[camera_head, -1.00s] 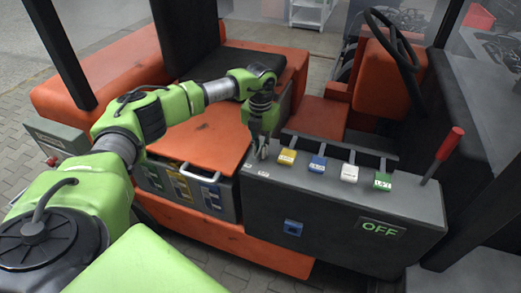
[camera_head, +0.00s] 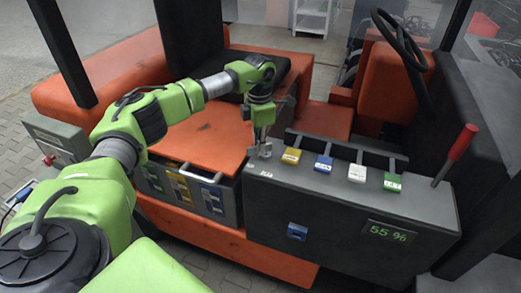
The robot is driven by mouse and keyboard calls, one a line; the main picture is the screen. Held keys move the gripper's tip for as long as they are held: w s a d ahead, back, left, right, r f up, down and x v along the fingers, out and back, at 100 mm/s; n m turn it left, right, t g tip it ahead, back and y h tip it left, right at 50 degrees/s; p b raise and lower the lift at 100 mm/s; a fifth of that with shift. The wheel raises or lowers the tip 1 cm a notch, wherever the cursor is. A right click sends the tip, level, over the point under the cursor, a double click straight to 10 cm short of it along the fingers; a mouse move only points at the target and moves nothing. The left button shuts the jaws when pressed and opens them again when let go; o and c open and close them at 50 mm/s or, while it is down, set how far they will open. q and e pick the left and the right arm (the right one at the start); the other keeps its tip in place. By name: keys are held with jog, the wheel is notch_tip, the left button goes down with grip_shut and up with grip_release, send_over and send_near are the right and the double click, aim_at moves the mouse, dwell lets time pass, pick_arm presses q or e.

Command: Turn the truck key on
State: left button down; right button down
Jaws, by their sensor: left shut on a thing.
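The truck key (camera_head: 265,152) sits at the left end of the top of the dark grey control box (camera_head: 335,207). It is small and mostly hidden by my fingers. My left gripper (camera_head: 261,144) points down at the key from above and is shut on it. The display (camera_head: 391,232) on the front of the box reads "55 %" in green. My right gripper is not in view.
Levers with yellow (camera_head: 291,156), blue (camera_head: 323,163), white (camera_head: 357,173) and green (camera_head: 392,181) labelled blocks stand right of the key. A red-handled lever (camera_head: 461,143) rises at the box's right end. The steering wheel (camera_head: 401,45) is behind.

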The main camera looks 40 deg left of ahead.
pick_arm(q)
jog(key=shift+w+a+r+m+b, duration=0.1)
jog(key=shift+m+b, duration=0.05)
jog(key=shift+m, duration=0.4)
jog(key=shift+w+a+m+b, duration=0.1)
jog(key=shift+m+b, duration=0.05)
jog(key=shift+m, duration=0.4)
jog(key=c, duration=2.2)
grip_release()
jog(key=shift+o, duration=0.2)
notch_tip(320, 180, up, 12)
